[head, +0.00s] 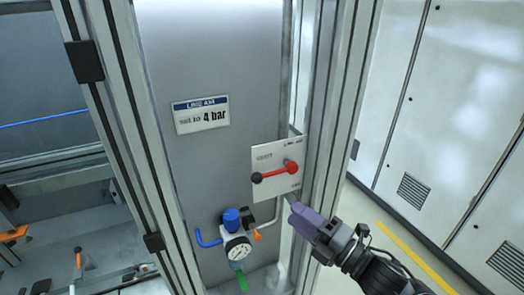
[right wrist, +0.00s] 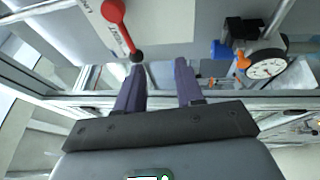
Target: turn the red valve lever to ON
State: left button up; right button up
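The red valve lever (head: 275,172) is on a white plate (head: 268,152) on the grey panel. Its red hub is at the right and its arm reaches left, slightly down, to a black knob (head: 257,177). The small print on the plate is too blurred to read surely. In the right wrist view, the red lever (right wrist: 118,18) ends in its black knob (right wrist: 137,56), near the tip of the left-hand purple finger; contact cannot be told. My right gripper (right wrist: 159,66) is open with nothing between its fingers; in the head view it is below the plate. My left gripper is not in view.
A pressure gauge (head: 238,249) with a blue-capped regulator (head: 231,219) and hoses sits below the plate. A "4 bar" sign (head: 201,115) is above left. Metal frame posts (head: 340,120) stand close at the right. White cabinets (head: 450,100) stand farther right.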

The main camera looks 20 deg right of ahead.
jog(key=p, duration=0.2)
send_near(266, 175)
jog(key=p+x, duration=0.2)
jog(key=x, duration=0.6)
jog(key=shift+w, duration=0.4)
jog(key=shift+p+x, duration=0.35)
jog(key=shift+x, duration=0.4)
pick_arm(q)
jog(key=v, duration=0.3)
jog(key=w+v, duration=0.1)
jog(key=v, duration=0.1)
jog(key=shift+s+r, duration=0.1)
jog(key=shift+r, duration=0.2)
pick_arm(e)
jog(key=shift+f, duration=0.15)
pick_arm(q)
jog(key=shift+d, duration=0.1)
pick_arm(e)
grip_shut()
